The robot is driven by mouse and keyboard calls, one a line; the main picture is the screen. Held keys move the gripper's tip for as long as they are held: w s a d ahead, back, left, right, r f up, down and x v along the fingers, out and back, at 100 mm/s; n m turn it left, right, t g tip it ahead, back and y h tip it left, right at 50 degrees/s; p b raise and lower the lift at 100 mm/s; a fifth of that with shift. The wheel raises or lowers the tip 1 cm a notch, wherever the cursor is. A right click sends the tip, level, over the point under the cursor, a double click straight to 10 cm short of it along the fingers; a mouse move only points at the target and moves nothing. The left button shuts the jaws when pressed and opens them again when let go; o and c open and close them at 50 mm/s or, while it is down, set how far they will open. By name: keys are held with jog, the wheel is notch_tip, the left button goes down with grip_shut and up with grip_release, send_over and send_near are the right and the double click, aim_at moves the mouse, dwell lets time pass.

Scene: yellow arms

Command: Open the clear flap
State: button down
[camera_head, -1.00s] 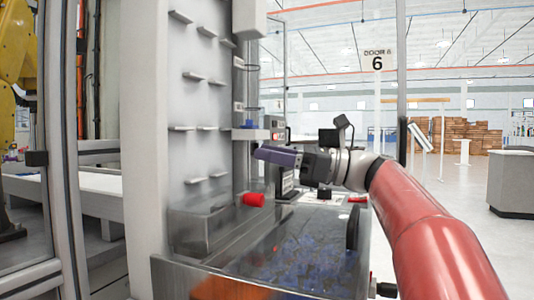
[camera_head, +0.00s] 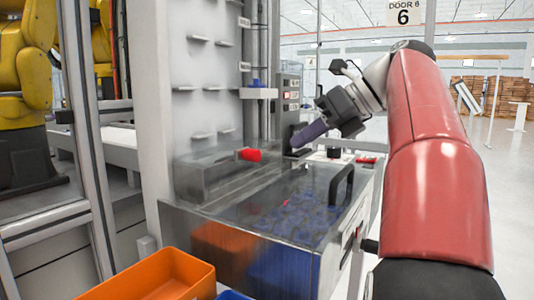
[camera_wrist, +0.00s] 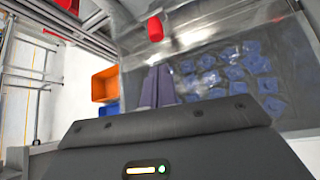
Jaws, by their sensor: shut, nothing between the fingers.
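The clear flap (camera_head: 270,205) is the see-through lid of the metal-edged box in the middle of the head view. It lies closed, with a black handle (camera_head: 342,184) standing up at its right side. Blue parts show blurred beneath it, also in the wrist view (camera_wrist: 225,75). My gripper (camera_head: 297,142) is above the far part of the flap, left of and beyond the handle, pointing down-left. Its purple fingers (camera_wrist: 158,88) are together and hold nothing. The gripper is apart from the handle. The handle is not visible in the wrist view.
A red knob (camera_head: 249,155) sits behind the flap on the left and also shows in the wrist view (camera_wrist: 155,29). An orange bin (camera_head: 165,277) stands in front of the box. A grey panel with shelf tabs (camera_head: 200,85) rises behind. Open floor lies to the right.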

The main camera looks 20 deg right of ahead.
aim_at(244, 149)
jog(key=b+x, duration=0.3)
jog(key=x, duration=0.6)
jog(key=shift+w+a+f, duration=0.15)
jog(key=shift+a, duration=0.05)
